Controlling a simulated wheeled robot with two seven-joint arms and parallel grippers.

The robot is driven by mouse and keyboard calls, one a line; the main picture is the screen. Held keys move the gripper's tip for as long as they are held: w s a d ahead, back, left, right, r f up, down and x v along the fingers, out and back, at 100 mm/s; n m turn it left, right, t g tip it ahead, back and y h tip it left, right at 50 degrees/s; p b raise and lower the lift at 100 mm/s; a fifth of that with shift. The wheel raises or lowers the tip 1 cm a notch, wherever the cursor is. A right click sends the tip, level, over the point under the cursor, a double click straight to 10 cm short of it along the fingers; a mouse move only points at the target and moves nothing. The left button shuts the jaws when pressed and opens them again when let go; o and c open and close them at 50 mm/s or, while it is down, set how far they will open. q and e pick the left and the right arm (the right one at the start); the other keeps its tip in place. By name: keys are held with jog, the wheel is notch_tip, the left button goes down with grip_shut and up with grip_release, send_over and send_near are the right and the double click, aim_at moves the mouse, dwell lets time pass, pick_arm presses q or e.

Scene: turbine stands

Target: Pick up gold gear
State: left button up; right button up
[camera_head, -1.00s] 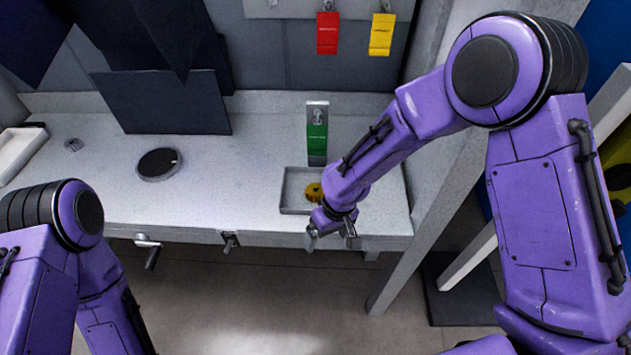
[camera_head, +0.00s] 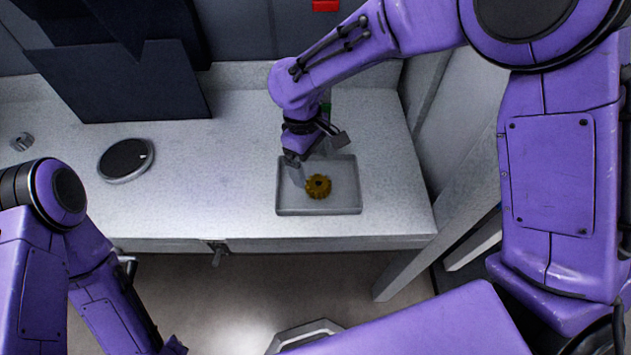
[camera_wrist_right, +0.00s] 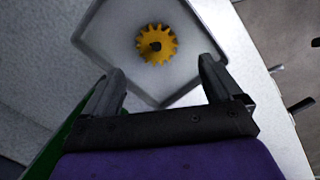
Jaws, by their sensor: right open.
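The gold gear (camera_head: 318,186) lies flat in a shallow grey tray (camera_head: 290,208) on the workbench. In the right wrist view the gear (camera_wrist_right: 156,43) is toothed with a dark centre hole, beyond the fingertips and roughly between their lines. My right gripper (camera_head: 318,165) is over the back left of the tray, beside the gear; its fingers (camera_wrist_right: 160,82) are open with nothing between them. My left arm (camera_head: 50,240) shows at the lower left, but its gripper is not visible.
A round black disc (camera_head: 125,159) lies on the bench to the left. Dark panels (camera_head: 120,85) stand behind it. A green item (camera_head: 326,108) is mostly hidden behind my right arm. Bare bench lies between disc and tray. A handle (camera_head: 217,252) projects from the front edge.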

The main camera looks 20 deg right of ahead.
aim_at(318, 183)
jog(key=f, duration=0.2)
jog(key=d+f, duration=0.1)
jog(key=f, duration=0.1)
jog(key=s+f+p, duration=0.1)
jog(key=f, duration=0.1)
jog(key=shift+d+f, duration=0.15)
jog(key=shift+f, duration=0.2)
jog(key=c, duration=1.6)
jog(key=shift+w+r, duration=0.15)
jog(key=shift+r, duration=0.5)
jog(key=s+a+r, duration=0.2)
jog(key=s+r, duration=0.2)
jog(key=s+a+r+b, duration=0.1)
jog(key=s+a+r, duration=0.2)
jog(key=s+r, duration=0.1)
jog(key=s+a+r, duration=0.2)
jog(key=s+r, duration=0.2)
jog(key=shift+a+b, duration=0.3)
jog(key=shift+a, duration=0.1)
